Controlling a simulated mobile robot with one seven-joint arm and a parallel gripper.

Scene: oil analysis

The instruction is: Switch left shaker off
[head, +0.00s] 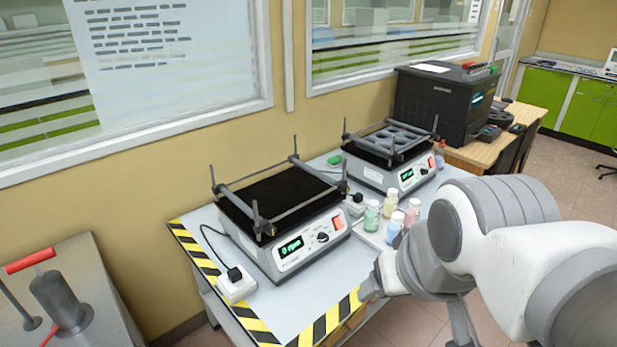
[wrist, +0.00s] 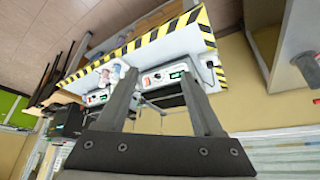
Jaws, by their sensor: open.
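The left shaker (head: 283,200) stands on the striped-edge table, with a black platform and a rail frame on top. Its front panel has a green display (head: 291,247) that appears to read 0 rpm, a knob (head: 323,237) and a red switch (head: 338,222). In the wrist view, upside down, the left shaker's panel (wrist: 165,78) shows between my fingers. My gripper (wrist: 158,75) is open and empty, its two dark fingers apart. In the head view, my gripper is mostly hidden by my arm, near the table's front edge. Contact with the shaker is not visible.
A second shaker (head: 398,172) stands further right. Several small bottles (head: 394,227) stand between the shakers, near the front. A white socket box (head: 236,285) with a black plug sits left. A black printer (head: 440,105) stands behind. The table (head: 295,305) has bare room in front of the left shaker.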

